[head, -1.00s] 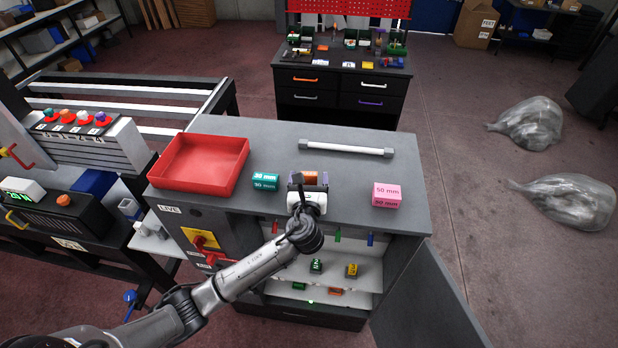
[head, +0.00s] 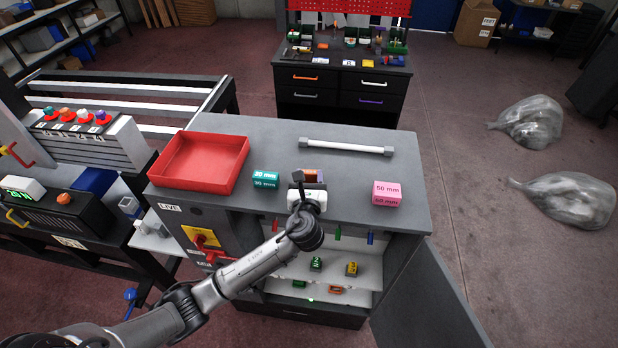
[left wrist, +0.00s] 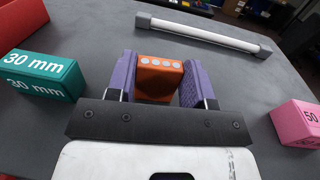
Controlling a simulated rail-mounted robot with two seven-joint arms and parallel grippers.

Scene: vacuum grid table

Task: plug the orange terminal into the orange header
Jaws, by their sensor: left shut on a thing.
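The orange terminal (left wrist: 160,80) is a small block with a row of pale round contacts on top, on the grey cabinet top. My left gripper (left wrist: 161,72) is shut on it, a purple finger on each side. In the head view my left gripper (head: 309,183) hides most of the terminal (head: 313,173). An orange piece (head: 336,290), which may be the orange header, shows low inside the open cabinet beside a green piece (head: 299,284); its details are too small to tell. My right gripper is not in view.
A teal 30 mm block (head: 265,180) and a red tray (head: 200,163) lie left of the gripper, a pink 50 mm block (head: 387,194) right. A white bar (head: 345,146) lies behind. The cabinet door (head: 428,298) stands open at the right. Two small blocks stand on its shelf.

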